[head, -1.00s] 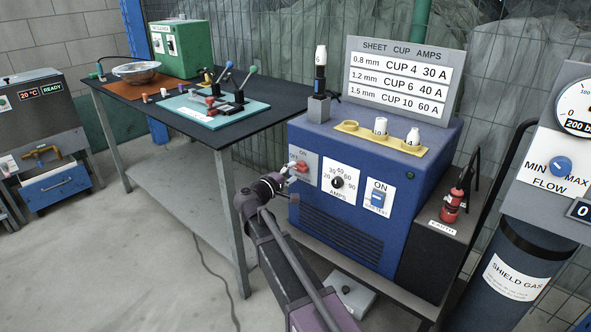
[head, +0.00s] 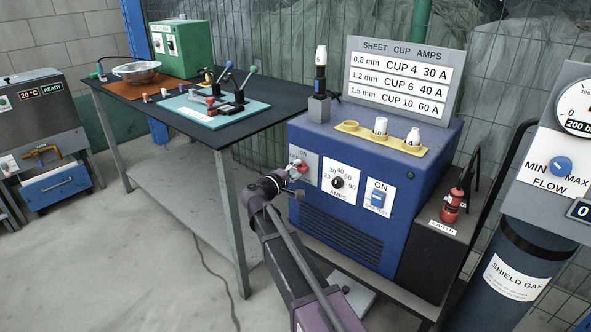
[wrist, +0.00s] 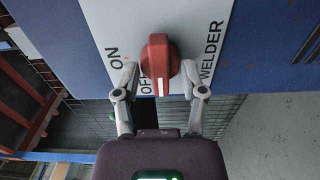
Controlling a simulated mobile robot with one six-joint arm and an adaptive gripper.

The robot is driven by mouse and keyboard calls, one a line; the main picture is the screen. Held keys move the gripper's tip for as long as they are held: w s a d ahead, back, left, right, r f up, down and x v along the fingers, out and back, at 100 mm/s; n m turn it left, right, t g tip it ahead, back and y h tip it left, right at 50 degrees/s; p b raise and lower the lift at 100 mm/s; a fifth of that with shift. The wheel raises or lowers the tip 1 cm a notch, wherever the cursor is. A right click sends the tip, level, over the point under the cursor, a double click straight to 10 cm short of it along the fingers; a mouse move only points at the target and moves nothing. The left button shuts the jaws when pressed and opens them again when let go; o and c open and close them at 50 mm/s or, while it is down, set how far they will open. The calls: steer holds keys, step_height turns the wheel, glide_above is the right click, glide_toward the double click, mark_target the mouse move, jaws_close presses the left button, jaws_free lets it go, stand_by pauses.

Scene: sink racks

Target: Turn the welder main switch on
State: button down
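The welder main switch is a red rotary knob (wrist: 160,60) on a white plate (wrist: 97,22) marked ON, OFF and WELDER. In the wrist view the knob's long axis runs roughly up and down, beside the OFF mark and away from ON. In the head view the knob (head: 302,167) is partly hidden by my gripper (head: 292,173) at the front left of the blue welder (head: 340,222). In the wrist view my gripper (wrist: 161,78) is open, one finger on each side of the knob. Gaps seem to remain; contact cannot be told.
An AMPS dial (head: 338,183) and a blue switch (head: 378,199) sit right of the main switch. A dark workbench (head: 180,120) stands to the left. A gas cylinder (head: 512,270) stands at the right. Open floor lies at the front left.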

mark_target(297, 169)
steer(key=m, duration=0.5)
steer(key=shift+m, duration=0.3)
steer(key=m, duration=0.4)
steer(key=shift+m, duration=0.4)
steer(key=c, duration=0.5)
jaws_free()
steer(key=shift+s+a, duration=0.1)
steer(key=shift+s, duration=0.05)
steer(key=shift+v, duration=2.3)
